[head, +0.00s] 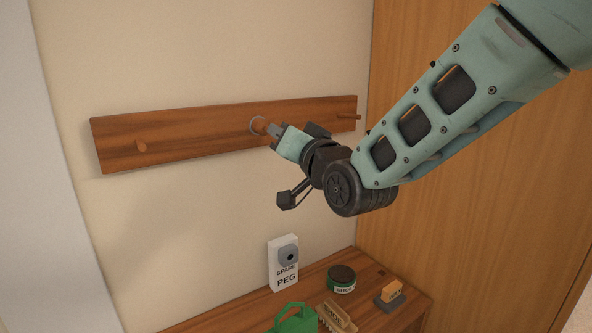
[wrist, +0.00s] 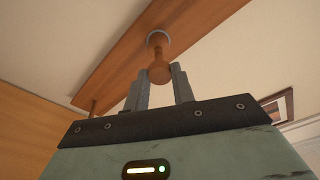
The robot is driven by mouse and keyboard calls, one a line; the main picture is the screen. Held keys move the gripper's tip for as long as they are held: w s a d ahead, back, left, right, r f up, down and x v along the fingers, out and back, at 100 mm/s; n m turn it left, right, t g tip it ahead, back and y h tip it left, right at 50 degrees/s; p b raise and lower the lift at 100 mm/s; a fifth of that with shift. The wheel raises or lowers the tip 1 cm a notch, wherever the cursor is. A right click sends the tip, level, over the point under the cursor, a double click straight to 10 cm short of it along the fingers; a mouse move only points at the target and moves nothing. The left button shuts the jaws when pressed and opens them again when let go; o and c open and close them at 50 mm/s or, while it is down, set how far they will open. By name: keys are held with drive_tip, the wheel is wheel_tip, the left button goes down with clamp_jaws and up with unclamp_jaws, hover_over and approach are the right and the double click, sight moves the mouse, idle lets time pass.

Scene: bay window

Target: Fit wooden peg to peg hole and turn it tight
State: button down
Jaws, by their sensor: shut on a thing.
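The wooden peg (wrist: 158,57) is turned wood with a rounded knob end. My gripper (wrist: 161,78) is shut on its knob end, fingers to either side. In the head view my gripper (head: 272,131) is at the middle of the wooden wall rail, and only a little of the peg (head: 260,127) shows there. The peg's far end meets a pale grey ring (wrist: 158,37) on the rail face, which also shows in the head view (head: 252,124). The peg hole is hidden behind the peg and ring. I cannot tell how deep the peg sits.
The rail (head: 195,135) has a fixed peg (head: 141,147) at left and another (head: 349,117) at right. A wood panel stands at right.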

drive_tip(key=shift+m+h+b, duration=0.3)
drive_tip(key=shift+m+b, duration=1.25)
drive_tip(key=shift+m, duration=0.85)
drive_tip(key=shift+m+h+b, duration=0.4)
drive_tip(key=shift+m+b, duration=1)
drive_tip(key=shift+m, duration=0.8)
drive_tip(key=shift+m+g+b, duration=0.3)
drive_tip(key=shift+m+b, duration=1.75)
drive_tip(key=shift+m, duration=0.55)
drive_tip(key=shift+r+m+g+b, duration=0.1)
drive_tip(key=shift+m+g+b, duration=0.2)
drive_tip(key=shift+m+b, duration=1.6)
drive_tip(key=c, duration=1.1)
unclamp_jaws()
drive_tip(key=shift+w, duration=0.1)
drive_tip(key=b+v, duration=0.4)
drive_tip(key=v, duration=0.5)
drive_tip(key=shift+d, duration=0.2)
